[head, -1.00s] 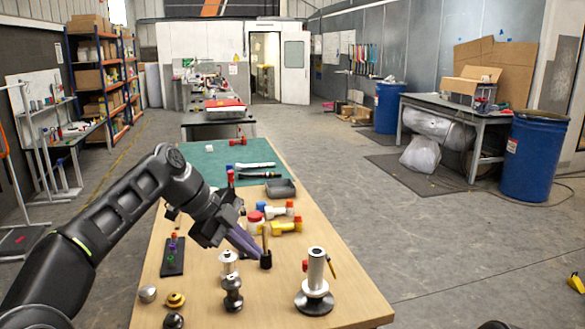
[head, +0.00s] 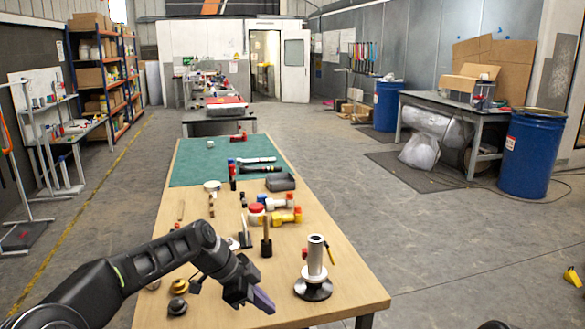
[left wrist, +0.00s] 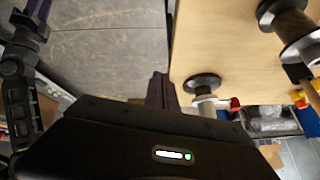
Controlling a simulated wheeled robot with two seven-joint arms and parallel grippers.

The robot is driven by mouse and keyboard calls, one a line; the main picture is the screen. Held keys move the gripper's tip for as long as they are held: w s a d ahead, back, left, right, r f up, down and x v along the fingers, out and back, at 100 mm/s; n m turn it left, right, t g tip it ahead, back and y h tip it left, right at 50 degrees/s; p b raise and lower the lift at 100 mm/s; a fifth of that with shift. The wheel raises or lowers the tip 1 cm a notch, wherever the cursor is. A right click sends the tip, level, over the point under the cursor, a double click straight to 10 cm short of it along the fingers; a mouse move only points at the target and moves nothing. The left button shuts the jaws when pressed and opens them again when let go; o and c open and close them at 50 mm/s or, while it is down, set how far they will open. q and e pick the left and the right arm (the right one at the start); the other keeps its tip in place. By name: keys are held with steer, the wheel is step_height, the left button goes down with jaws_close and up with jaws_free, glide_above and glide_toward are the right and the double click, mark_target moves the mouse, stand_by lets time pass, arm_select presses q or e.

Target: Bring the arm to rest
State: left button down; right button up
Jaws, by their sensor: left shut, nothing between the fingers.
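My left gripper (head: 262,302) is low over the near part of the wooden table (head: 345,292), its purple-grey fingers shut and empty. In the head view it is left of a silver post on a dark round base (head: 315,270), apart from it. The left wrist view shows the fingers (left wrist: 160,92) together, with the table's edge beside them. A dark arm part with purplish fingers, seemingly my right gripper (left wrist: 36,18), shows at the left of that view; its opening is unclear. My left arm hides part of the table's near left.
Gold and dark round parts (head: 178,287) lie by the left forearm. A wooden-handled tool (head: 266,240) stands upright beyond the gripper. Yellow and red fittings (head: 285,217) and a dark tray (head: 281,183) are farther back.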

arm_select(q)
steer(key=s+f+n+y+b, duration=0.1)
steer(key=s+f+n, duration=0.35)
steer(key=f, duration=0.55)
steer(key=s+f+n, duration=0.3)
steer(key=s+f, duration=0.2)
steer(key=f, duration=0.5)
steer(key=s+f+n+y+b, duration=0.1)
steer(key=s+f+n, duration=0.3)
steer(key=f, duration=0.5)
steer(key=s+f+n, duration=0.4)
steer(key=s+f, duration=0.1)
steer(key=s, duration=0.6)
steer(key=s+a+f+n+g+b, duration=0.1)
steer(key=s+f+n, duration=0.3)
steer(key=s, duration=0.7)
steer(key=shift+s+f, duration=0.15)
steer(key=shift+f, duration=0.2)
